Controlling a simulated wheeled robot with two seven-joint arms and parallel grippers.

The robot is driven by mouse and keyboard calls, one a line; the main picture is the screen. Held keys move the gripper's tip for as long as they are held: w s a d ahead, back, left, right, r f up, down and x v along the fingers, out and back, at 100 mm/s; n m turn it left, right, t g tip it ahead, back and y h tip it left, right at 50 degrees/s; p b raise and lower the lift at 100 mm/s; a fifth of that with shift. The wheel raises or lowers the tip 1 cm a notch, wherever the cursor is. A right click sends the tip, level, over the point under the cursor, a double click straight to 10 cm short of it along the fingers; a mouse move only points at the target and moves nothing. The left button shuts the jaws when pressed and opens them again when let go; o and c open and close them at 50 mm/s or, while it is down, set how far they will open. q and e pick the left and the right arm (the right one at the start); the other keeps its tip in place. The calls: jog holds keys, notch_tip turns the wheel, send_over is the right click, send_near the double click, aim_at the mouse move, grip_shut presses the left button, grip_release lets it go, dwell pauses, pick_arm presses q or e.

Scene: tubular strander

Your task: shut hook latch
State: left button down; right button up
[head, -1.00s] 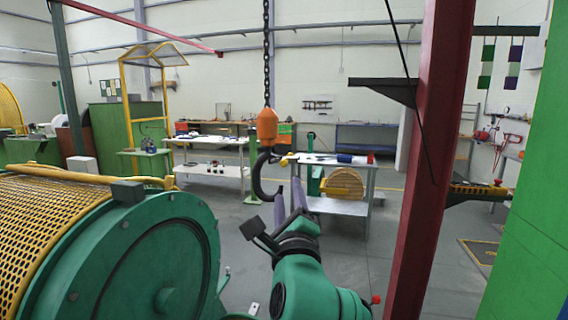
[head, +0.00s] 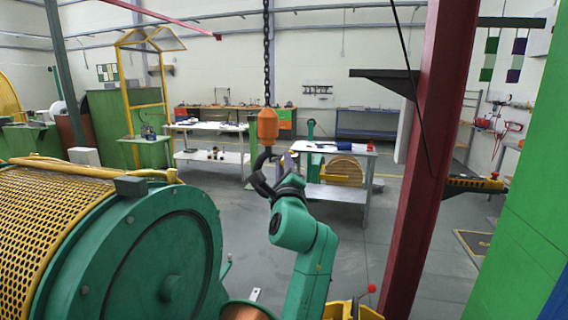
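The crane hook (head: 262,158) hangs from a chain under an orange block (head: 267,124). Only its dark upper part shows clearly; its lower curve is largely covered by my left gripper. The yellow latch of the hook is hidden from view. A bit of a purple finger shows just right of the hook. I cannot tell whether the fingers are open or shut, or whether they touch the latch. My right gripper is not in view.
A green strander drum (head: 137,252) with a yellow mesh guard (head: 50,220) fills the lower left. A dark red post (head: 432,150) stands close on the right. A metal table (head: 340,193) with a wooden reel stands behind the hook. Open floor lies between.

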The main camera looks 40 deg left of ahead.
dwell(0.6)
pick_arm(q)
jog(key=shift+m+t, duration=0.4)
jog(key=shift+m, duration=0.3)
jog(key=shift+f+m+t+h+p, duration=0.3)
jog(key=shift+m+p, duration=0.15)
jog(key=shift+m, duration=0.35)
jog(key=shift+s+a+f+m+t+h+p, duration=0.4)
jog(key=shift+m+t+h, duration=0.6)
jog(key=shift+m, duration=1.95)
jog(key=shift+w+a+f+m+t+h+p, duration=0.2)
jog(key=shift+f+m+t+h, duration=0.85)
jog(key=shift+m, duration=1.95)
jog(key=shift+s+a+f+m+t+h+p, duration=0.1)
jog(key=shift+s+a+m+t+h, duration=0.4)
jog(key=shift+m+h, duration=1.7)
jog(key=shift+w+d+m+y, duration=0.15)
jog(key=shift+m+y, duration=0.4)
jog(key=shift+m, duration=0.4)
